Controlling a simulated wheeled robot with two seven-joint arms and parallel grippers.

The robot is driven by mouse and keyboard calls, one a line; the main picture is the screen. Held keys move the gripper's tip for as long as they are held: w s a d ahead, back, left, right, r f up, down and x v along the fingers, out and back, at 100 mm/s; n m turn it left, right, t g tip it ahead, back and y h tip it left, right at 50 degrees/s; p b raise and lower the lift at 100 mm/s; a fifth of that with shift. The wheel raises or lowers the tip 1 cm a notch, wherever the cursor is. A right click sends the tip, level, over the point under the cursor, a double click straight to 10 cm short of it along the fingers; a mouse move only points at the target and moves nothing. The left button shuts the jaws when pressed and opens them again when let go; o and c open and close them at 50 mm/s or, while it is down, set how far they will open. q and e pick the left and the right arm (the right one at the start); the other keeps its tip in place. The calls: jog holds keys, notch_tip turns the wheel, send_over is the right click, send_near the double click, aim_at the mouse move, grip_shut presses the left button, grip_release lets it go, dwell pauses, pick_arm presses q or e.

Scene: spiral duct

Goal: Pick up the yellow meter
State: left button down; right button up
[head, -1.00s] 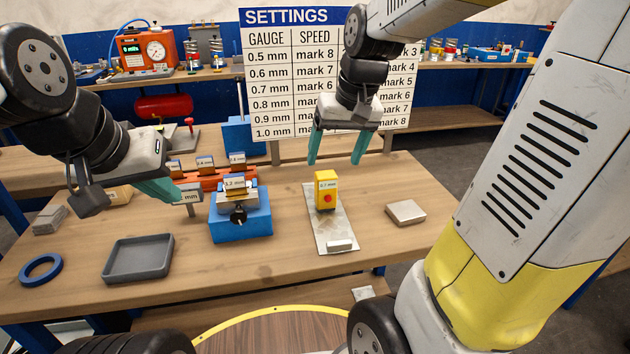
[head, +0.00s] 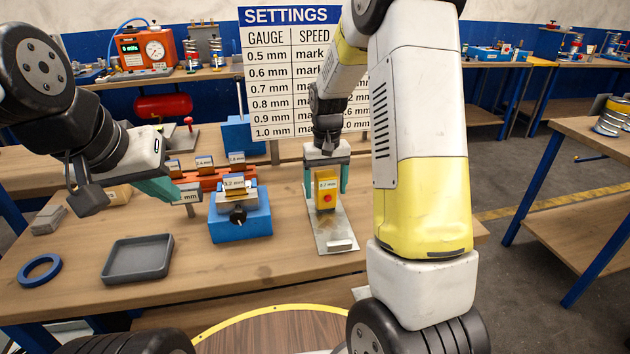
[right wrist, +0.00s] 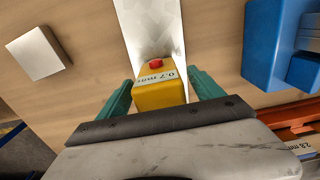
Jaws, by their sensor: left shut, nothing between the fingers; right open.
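The yellow meter (head: 327,190) is a small upright box with a red button and a label that reads 0.7 mm in the right wrist view (right wrist: 160,88). It stands on a pale metal plate (head: 332,232) on the workbench. My right gripper (head: 326,188) is open and points down, with one green finger on each side of the meter. In the right wrist view, small gaps show between the meter and the fingers (right wrist: 160,92). My left gripper (head: 172,190) is shut and empty at the left, beside a small mm sign.
A blue fixture (head: 240,222) with a labelled block stands left of the plate. A grey tray (head: 138,258) and a blue ring (head: 40,270) lie further left. A pale flat block (right wrist: 38,53) lies on the bench, and the settings board (head: 290,75) stands behind.

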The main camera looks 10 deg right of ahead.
aim_at(325, 196)
notch_tip(325, 196, down, 4)
jog(key=shift+r, duration=0.25)
jog(key=shift+c, duration=0.3)
grip_shut()
jog(key=shift+r, duration=0.1)
